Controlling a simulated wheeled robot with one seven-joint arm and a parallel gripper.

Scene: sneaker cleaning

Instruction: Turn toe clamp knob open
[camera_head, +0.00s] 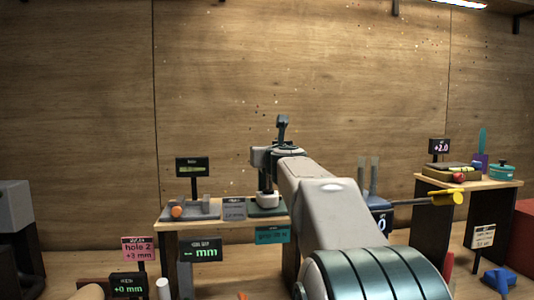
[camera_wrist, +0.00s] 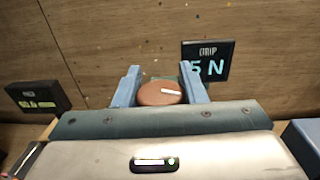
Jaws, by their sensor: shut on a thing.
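The knob (camera_wrist: 155,96) is a round brown disc with a white pointer line, seen in the wrist view between the two blue-grey fingers of my gripper (camera_wrist: 159,70). My gripper is shut on the knob's sides. The white line lies nearly level, on the knob's right half. In the head view my gripper (camera_head: 266,184) is low over the small bench, above a green base (camera_head: 268,211) with a white part on it. The knob cannot be made out there, and the clamp's lower parts are hidden.
A dark sign (camera_wrist: 208,61) reads GRIP 5 N behind the gripper. Another display (camera_head: 193,167) stands on the wooden bench (camera_head: 190,224) to the left. At right, a yellow-tipped rod (camera_head: 447,198) juts near a second bench (camera_head: 470,183).

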